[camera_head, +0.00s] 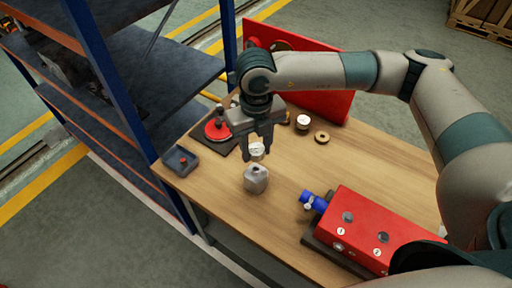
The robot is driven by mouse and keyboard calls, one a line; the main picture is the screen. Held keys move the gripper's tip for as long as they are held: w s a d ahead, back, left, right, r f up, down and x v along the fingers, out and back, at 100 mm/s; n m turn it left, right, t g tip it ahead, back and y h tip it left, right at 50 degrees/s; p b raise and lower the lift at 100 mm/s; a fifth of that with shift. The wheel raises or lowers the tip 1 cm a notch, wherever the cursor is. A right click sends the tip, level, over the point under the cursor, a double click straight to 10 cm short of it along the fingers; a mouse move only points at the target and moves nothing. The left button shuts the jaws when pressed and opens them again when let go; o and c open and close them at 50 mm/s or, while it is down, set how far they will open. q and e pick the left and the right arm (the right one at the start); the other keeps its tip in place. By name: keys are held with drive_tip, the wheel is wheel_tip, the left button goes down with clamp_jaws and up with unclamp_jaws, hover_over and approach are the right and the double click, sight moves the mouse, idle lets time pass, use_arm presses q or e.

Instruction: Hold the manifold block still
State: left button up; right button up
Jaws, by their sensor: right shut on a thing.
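The manifold block (390,232) is a long red block with numbered round ports, on a dark base at the front right of the wooden table. A blue fitting (314,202) sticks out of its left end. My right gripper (257,154) points down over the table, left of and apart from the block. It is shut on a small white-faced gauge (257,149) between its fingers. A grey faceted piece (256,180) sits just below the gauge; I cannot tell whether they touch. My left gripper is not in view.
A red disc fixture (217,130) and a small grey box with a red button (181,161) are at the table's left. Another gauge (303,122) and a brass ring (322,137) lie before a red panel (330,101). A blue-framed shelf (99,85) borders the table's left.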

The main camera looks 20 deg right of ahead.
drive_tip(key=shift+f, duration=0.1)
idle(0.5)
drive_tip(key=n, duration=0.2)
drive_tip(key=shift+s+d+f+n+b, duration=0.15)
drive_tip(key=shift+d+n+b, duration=0.1)
drive_tip(key=shift+n+b, duration=0.15)
drive_tip(key=n, duration=0.3)
drive_tip(key=d+n+b, duration=0.1)
drive_tip(key=shift+s+f+n, duration=0.2)
drive_tip(key=shift+s+n, duration=0.1)
drive_tip(key=shift+n, duration=0.1)
drive_tip(key=n, duration=0.2)
drive_tip(key=n+b, duration=0.1)
drive_tip(key=shift+s+d+f+n, duration=0.1)
drive_tip(key=shift+s+d+n, duration=0.1)
drive_tip(key=shift+d+n, duration=0.15)
drive_tip(key=s+d+n+b, duration=0.1)
drive_tip(key=n, duration=0.6)
drive_tip(key=s+d+f+n+b, duration=0.1)
drive_tip(key=n+b, duration=0.1)
drive_tip(key=n, duration=0.6)
drive_tip(key=s+d+n+b, duration=0.1)
drive_tip(key=n, duration=0.7)
drive_tip(key=shift+s+d+f+b, duration=0.15)
drive_tip(key=shift+d+f+b, duration=0.05)
drive_tip(key=shift+d+b, duration=0.15)
